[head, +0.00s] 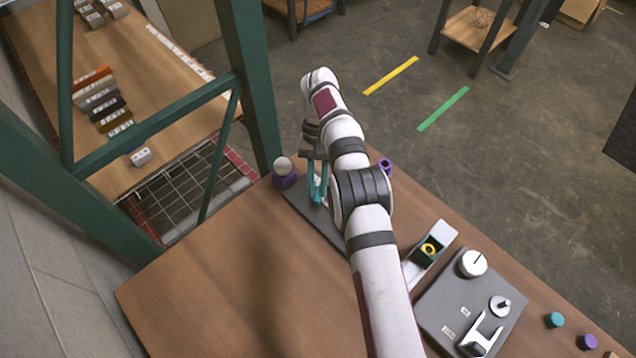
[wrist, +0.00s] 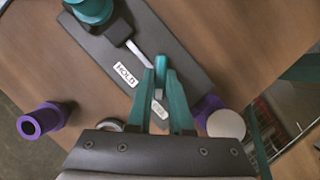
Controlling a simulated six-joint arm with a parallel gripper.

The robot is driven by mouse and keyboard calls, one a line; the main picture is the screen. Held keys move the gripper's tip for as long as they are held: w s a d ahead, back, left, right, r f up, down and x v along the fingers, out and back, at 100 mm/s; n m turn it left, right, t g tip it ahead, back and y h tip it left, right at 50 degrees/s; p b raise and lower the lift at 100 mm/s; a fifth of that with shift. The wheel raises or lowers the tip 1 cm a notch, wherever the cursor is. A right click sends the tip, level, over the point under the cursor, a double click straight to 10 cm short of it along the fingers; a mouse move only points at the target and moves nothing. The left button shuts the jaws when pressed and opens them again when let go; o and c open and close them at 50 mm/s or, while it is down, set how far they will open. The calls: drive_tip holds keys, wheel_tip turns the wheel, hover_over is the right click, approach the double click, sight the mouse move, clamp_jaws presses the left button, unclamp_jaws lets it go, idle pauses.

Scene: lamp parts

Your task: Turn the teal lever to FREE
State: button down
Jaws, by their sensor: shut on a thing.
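The teal lever's upright handle (wrist: 160,66) shows in the wrist view at the end of a pale rod. The rod runs from a dark block beside a round teal part (wrist: 92,10). My gripper (wrist: 160,78) has its teal fingers closed on either side of the handle. The dark plate (wrist: 190,62) carries a HOLD label (wrist: 126,75) left of the rod. A second label (wrist: 158,110) lies between my fingers, partly covered, and its word is hard to read. In the head view my gripper (head: 317,190) is over the plate (head: 318,224), with my arm hiding much of it.
A purple tube (wrist: 42,120) and a purple holder with a pale ball (wrist: 226,123) flank the plate's end. The head view shows a grey control panel (head: 470,305) with knobs at right. The left table area (head: 220,290) is clear. A green post (head: 250,80) stands behind.

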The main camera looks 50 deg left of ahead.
sight(318, 188)
drive_tip(key=shift+s+n, duration=0.1)
drive_tip(key=shift+n, duration=0.2)
drive_tip(key=c, duration=0.8)
unclamp_jaws()
wheel_tip(318, 188, up, 4)
drive_tip(key=shift+r, duration=0.2)
drive_tip(key=w+d+r, duration=0.1)
drive_tip(key=d+r, duration=0.1)
drive_tip(key=d, duration=0.1)
drive_tip(key=w+d+r, duration=0.2)
drive_tip(key=d, duration=0.2)
drive_tip(key=w+d+r, duration=0.2)
drive_tip(key=d, duration=0.1)
drive_tip(key=shift+w+d+r, duration=0.2)
drive_tip(key=shift+r, duration=0.05)
